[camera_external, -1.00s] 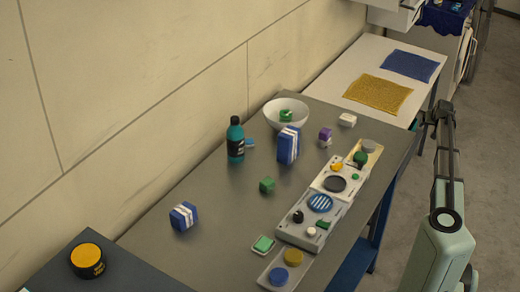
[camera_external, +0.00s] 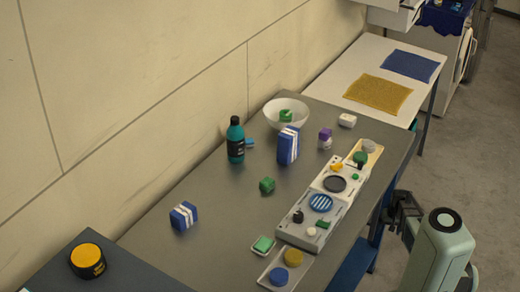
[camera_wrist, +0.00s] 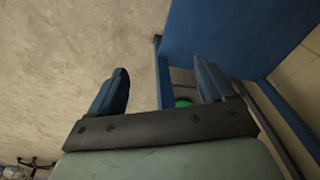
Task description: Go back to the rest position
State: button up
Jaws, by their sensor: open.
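My arm stands at the right of the external view, beside the front edge of the grey table (camera_external: 215,210). My gripper (camera_external: 391,212) is low at the table's right edge and partly hidden by my own arm. In the wrist view my gripper (camera_wrist: 160,75) is open, with nothing between its two blue fingers. Below it the wrist view shows grey floor and the blue table frame (camera_wrist: 225,35).
On the table are a teal bottle (camera_external: 236,142), a white bowl (camera_external: 296,121), blue striped boxes (camera_external: 288,146), a green cube (camera_external: 267,185) and panels with round parts (camera_external: 309,220). A white table (camera_external: 360,68) with mats stands behind. Floor (camera_external: 455,165) at right is clear.

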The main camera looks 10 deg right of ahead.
jog(key=s+a+f+n+g, duration=0.1)
jog(key=s+a+f, duration=0.2)
jog(key=s+a, duration=0.15)
jog(key=s+a+f+g, duration=0.1)
jog(key=s+a+f, duration=0.2)
jog(key=s, duration=0.3)
jog(key=s+a+f+n+g, duration=0.1)
jog(key=s+a+f+g, duration=0.15)
jog(key=s, duration=0.35)
jog(key=s+a+f+n+g, duration=0.1)
jog(key=s+a, duration=0.2)
jog(key=s, duration=0.7)
jog(key=s+a+f+n+g, duration=0.1)
jog(key=s+a, duration=0.3)
jog(key=s, duration=0.7)
jog(key=shift+s+a+f+g, duration=0.3)
jog(key=shift+f+g, duration=0.15)
jog(key=shift+g, duration=0.3)
